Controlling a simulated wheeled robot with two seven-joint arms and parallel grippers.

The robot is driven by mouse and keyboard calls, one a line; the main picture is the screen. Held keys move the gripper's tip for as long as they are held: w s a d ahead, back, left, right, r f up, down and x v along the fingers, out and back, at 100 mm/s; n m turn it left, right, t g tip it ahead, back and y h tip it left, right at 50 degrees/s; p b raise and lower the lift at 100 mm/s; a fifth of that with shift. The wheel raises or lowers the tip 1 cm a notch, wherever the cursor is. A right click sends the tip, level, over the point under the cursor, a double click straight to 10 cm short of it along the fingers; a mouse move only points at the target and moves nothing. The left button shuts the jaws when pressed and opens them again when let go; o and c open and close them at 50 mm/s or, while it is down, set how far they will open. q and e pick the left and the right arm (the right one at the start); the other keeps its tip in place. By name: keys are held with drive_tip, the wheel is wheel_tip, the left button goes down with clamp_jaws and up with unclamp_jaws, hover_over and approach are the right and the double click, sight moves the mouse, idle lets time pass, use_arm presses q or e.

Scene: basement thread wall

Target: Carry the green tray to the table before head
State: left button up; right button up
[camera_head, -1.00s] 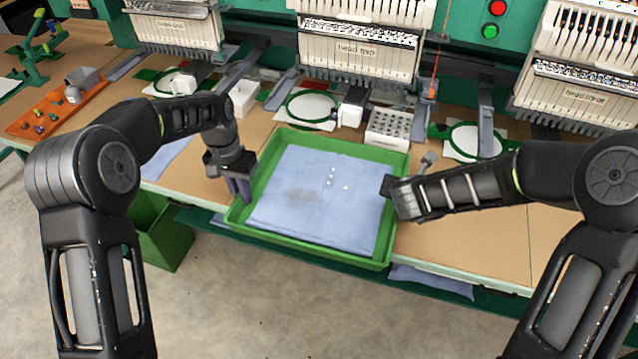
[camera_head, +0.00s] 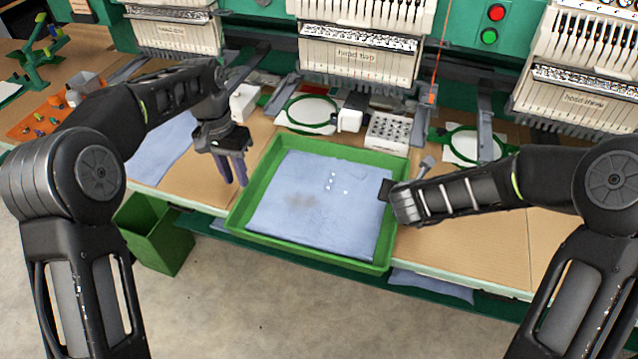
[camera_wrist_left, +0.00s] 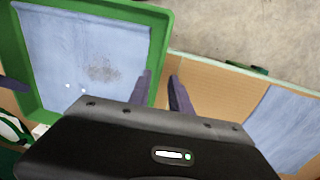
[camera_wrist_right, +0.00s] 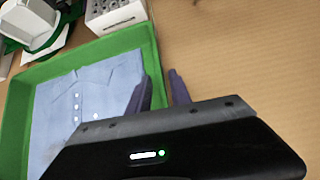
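The green tray (camera_head: 262,163) holds a folded light-blue shirt with a grey stain. It rests on the table (camera_head: 450,235) before the machine head marked "head two" (camera_head: 345,57), its front reaching the table's front edge. My left gripper (camera_head: 233,180) is open and empty, just left of the tray's left wall and apart from it. Its spread fingers show in the left wrist view (camera_wrist_left: 160,78). In the right wrist view my right gripper (camera_wrist_right: 159,75) has its fingers apart, with the tray's right wall seemingly between them. In the head view its fingers are mostly hidden.
A white rack with holes (camera_head: 388,131) and a green hoop (camera_head: 311,112) stand close behind the tray. A blue cloth (camera_head: 163,148) lies on the table at left. A green bin (camera_head: 155,236) stands on the floor below. Bare table lies right of the tray.

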use_arm(q)
drive_tip(key=r, duration=0.4)
drive_tip(key=shift+a+r, duration=0.2)
drive_tip(key=shift+w, duration=0.1)
use_arm(e)
drive_tip(key=v, duration=1.2)
drive_tip(key=shift+s, duration=0.1)
use_arm(q)
drive_tip(key=shift+f, duration=0.1)
use_arm(e)
drive_tip(key=shift+d+f, duration=0.1)
